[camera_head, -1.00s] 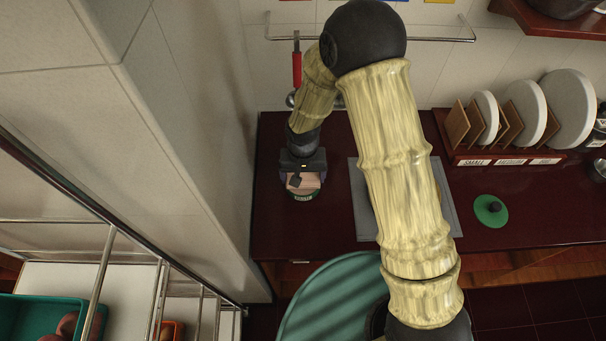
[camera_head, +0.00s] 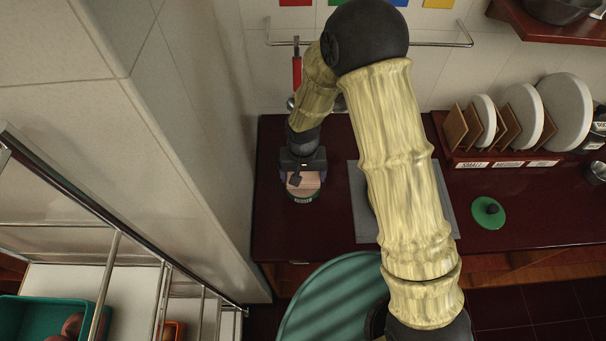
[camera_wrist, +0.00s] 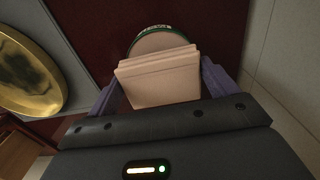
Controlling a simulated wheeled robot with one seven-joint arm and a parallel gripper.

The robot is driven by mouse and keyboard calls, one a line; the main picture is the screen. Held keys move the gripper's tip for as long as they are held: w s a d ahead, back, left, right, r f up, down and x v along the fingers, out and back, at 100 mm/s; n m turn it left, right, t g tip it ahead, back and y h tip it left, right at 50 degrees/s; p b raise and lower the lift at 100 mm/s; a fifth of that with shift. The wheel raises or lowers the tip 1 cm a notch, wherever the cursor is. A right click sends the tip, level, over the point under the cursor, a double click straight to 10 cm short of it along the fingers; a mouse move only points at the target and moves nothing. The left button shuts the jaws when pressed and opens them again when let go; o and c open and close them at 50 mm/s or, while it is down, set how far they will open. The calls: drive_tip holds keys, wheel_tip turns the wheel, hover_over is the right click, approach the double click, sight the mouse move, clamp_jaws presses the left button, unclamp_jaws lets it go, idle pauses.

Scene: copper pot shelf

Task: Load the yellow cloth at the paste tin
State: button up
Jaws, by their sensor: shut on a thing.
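My gripper (camera_head: 303,176) is at the left end of the dark red counter, pointing down over the paste tin (camera_head: 302,199). In the wrist view its purple fingers are shut on a folded cloth (camera_wrist: 158,80), which looks pale peach in this light. The round tin (camera_wrist: 152,42) has a green rim and a pale top. The cloth covers the near part of the tin. I cannot tell whether the cloth touches the paste or sits just above it.
A grey mat (camera_head: 365,225) lies right of the tin, with a brass pan (camera_wrist: 28,78) on it in the wrist view. A green lid (camera_head: 488,213) and a plate rack (camera_head: 500,160) stand further right. A wall closes in on the left. A rail (camera_head: 440,44) runs behind.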

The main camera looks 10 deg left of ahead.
sight(304, 176)
drive_tip(key=shift+r+p, duration=1.55)
drive_tip(key=shift+r, duration=0.95)
drive_tip(key=shift+w, duration=0.1)
drive_tip(key=w+d+f+m, duration=0.1)
drive_tip(key=w+d, duration=0.5)
drive_tip(key=d, duration=0.6)
drive_tip(key=w+d+f+m, duration=0.1)
drive_tip(key=w+d, duration=0.5)
drive_tip(key=d, duration=0.7)
drive_tip(key=shift+w+d+f+m, duration=0.2)
drive_tip(key=shift+d+f+m, duration=0.1)
drive_tip(key=shift+f, duration=0.15)
